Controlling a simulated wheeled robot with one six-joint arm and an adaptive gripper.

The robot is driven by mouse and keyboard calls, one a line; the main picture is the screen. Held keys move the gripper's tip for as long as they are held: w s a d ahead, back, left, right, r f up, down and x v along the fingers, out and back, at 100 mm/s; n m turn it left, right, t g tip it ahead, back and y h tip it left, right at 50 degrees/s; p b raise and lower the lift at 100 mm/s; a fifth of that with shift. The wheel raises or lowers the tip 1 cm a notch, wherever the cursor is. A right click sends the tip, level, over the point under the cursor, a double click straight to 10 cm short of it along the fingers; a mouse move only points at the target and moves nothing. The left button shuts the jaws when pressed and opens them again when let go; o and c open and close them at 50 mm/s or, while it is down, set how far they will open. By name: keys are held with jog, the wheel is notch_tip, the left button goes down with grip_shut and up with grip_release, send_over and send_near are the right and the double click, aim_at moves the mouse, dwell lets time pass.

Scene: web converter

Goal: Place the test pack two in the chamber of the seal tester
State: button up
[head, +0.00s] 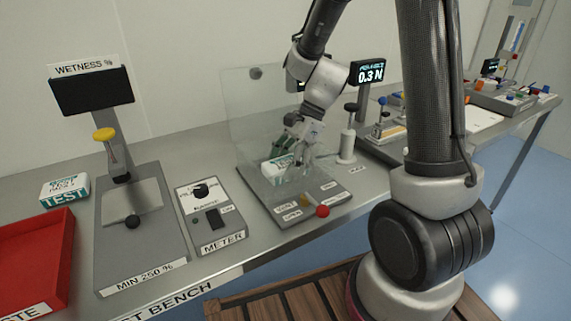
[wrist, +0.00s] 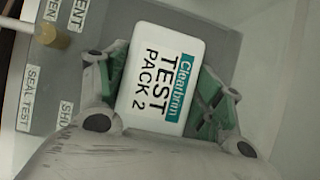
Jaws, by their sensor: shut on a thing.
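Test pack two (wrist: 160,75), a white block with a teal stripe and the words "TEST PACK 2", sits between the green-padded fingers of my gripper (wrist: 160,92) in the wrist view. My gripper is shut on it. Whether the pack touches the chamber floor cannot be told.
The tester's front has a red knob (head: 323,211) and a brass-coloured knob (head: 305,201). Left of it stand a meter (head: 211,217), a wetness tester (head: 140,240), another test pack (head: 65,190) and a red tray (head: 35,255). A white-and-black plunger post (head: 347,140) stands close on the right.

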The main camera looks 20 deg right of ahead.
jog(key=o, duration=1.1)
jog(key=shift+f, duration=0.1)
jog(key=v, duration=1.2)
jog(key=s+d+r+n+t+h, duration=0.2)
jog(key=s+d+r+n+h, duration=0.1)
jog(key=s+n, duration=0.5)
jog(key=s+d+r+n+t+h, duration=0.2)
jog(key=s+d+n, duration=0.4)
jog(key=s, duration=0.4)
notch_tip(320, 180, up, 2)
jog(key=shift+r+n+t+h, duration=0.15)
jog(key=shift+n+t+h, duration=0.25)
jog(key=shift+n+t, duration=0.45)
jog(key=shift+s, duration=0.1)
